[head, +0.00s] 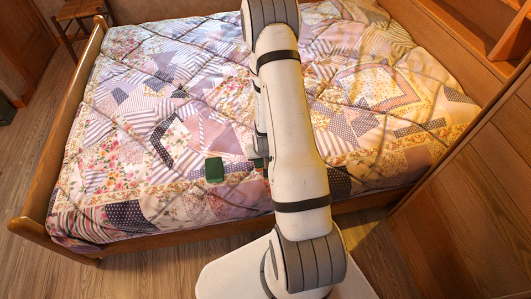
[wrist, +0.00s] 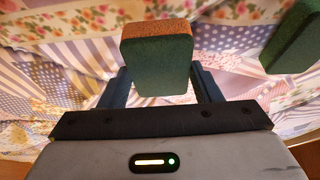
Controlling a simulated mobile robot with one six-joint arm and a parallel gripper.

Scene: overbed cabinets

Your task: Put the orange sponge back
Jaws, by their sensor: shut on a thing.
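My gripper (wrist: 160,84) is shut on a sponge (wrist: 157,62) in the wrist view. The sponge has an orange-brown top edge and a dark green broad face, and stands between the two dark fingers. The patterned quilt shows behind it. In the head view my arm covers most of the gripper, and the held sponge cannot be made out clearly there. A second dark green block (wrist: 291,40) with a thin brownish edge is cut off at the right of the wrist view. A dark green block (head: 214,169) also shows over the bed in the head view, left of my arm.
A bed with a patchwork quilt (head: 130,120) fills the middle, with a wooden footboard (head: 72,130) at left. Wooden cabinet panels (head: 470,190) stand at right, with open shelving (head: 480,40) at upper right. A wooden stool (head: 80,14) is at upper left. Floor is clear at lower left.

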